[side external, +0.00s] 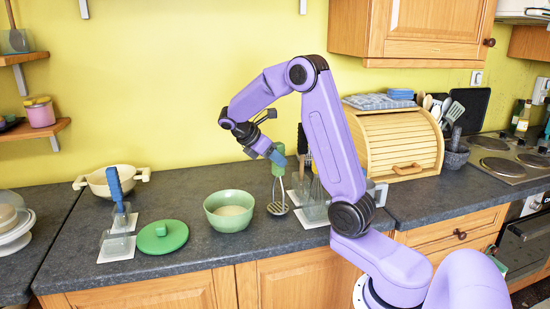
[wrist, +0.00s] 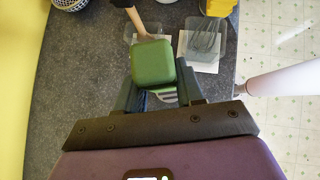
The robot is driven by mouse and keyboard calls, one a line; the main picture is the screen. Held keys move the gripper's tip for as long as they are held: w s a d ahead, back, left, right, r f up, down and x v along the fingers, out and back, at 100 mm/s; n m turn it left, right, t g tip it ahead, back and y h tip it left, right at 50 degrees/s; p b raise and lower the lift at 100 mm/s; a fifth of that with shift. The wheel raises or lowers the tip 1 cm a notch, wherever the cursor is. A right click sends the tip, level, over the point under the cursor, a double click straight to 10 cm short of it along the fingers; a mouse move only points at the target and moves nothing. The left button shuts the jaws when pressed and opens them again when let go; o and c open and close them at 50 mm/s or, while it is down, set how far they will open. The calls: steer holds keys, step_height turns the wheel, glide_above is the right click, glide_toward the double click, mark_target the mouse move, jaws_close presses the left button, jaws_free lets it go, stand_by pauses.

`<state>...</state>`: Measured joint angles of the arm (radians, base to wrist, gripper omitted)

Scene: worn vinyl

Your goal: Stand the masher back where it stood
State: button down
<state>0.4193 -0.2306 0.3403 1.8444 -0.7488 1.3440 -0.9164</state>
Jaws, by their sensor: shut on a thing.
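The masher has a green handle (side external: 278,166) and a metal head (side external: 277,208). It hangs roughly upright, head down, from my gripper (side external: 272,154), just right of the green bowl (side external: 230,211). I cannot tell if its head touches the counter. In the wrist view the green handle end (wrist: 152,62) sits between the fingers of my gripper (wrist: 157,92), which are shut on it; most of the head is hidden. An empty clear holder (side external: 116,247) stands on a white tile at left, in front of a holder with a blue-handled utensil (side external: 116,186).
Right of the masher, a clear holder with a whisk (side external: 315,208) stands in front of another holding a dark-handled tool (side external: 302,143). A green lid (side external: 162,237) lies left of the bowl. A cream colander (side external: 105,181) is behind; a wooden bread bin (side external: 395,143) is at right.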

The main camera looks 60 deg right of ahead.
steer(key=shift+f, duration=0.6)
stand_by(0.7)
steer(key=c, duration=0.6)
jaws_free()
steer(key=shift+v, duration=4.05)
steer(key=v, duration=1.2)
